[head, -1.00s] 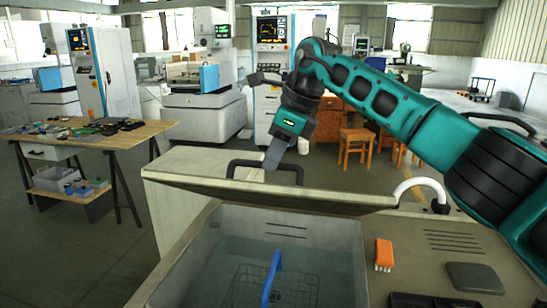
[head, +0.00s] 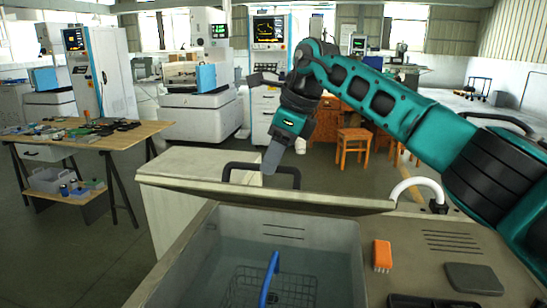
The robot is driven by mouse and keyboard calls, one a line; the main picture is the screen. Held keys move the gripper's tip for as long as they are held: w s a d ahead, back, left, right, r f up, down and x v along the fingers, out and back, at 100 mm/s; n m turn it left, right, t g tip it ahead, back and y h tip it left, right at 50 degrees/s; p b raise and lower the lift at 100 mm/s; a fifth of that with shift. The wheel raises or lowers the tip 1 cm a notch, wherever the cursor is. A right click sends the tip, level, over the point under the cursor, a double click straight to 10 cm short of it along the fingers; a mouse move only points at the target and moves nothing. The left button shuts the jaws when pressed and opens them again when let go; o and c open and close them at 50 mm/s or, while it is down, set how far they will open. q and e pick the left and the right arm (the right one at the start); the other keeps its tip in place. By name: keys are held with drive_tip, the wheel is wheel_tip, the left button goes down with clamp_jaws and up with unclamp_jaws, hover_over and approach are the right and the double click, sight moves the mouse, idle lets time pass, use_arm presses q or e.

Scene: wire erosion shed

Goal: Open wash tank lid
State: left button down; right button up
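The wash tank (head: 345,240) is open at the front centre. Clear water and a wire basket (head: 290,287) with a blue handle (head: 270,275) show inside it. The grey-beige lid (head: 320,199) stands raised at the tank's far edge, seen almost edge-on. Its dark handle (head: 236,166) is on the far side. My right gripper (head: 271,160) points down at this handle, and its visible finger overlaps the bar. One finger hides the other, so I cannot tell whether they grip it. My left gripper is not in view.
An orange brush (head: 382,255) and a dark grey pad (head: 474,277) lie on the deck right of the tank. A white curved pipe (head: 418,184) rises behind them. A wooden workbench (head: 105,145) with small parts stands at left. Open floor lies between.

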drive_tip(key=v, duration=1.2)
drive_tip(key=shift+d, duration=0.15)
drive_tip(key=shift+s, duration=0.1)
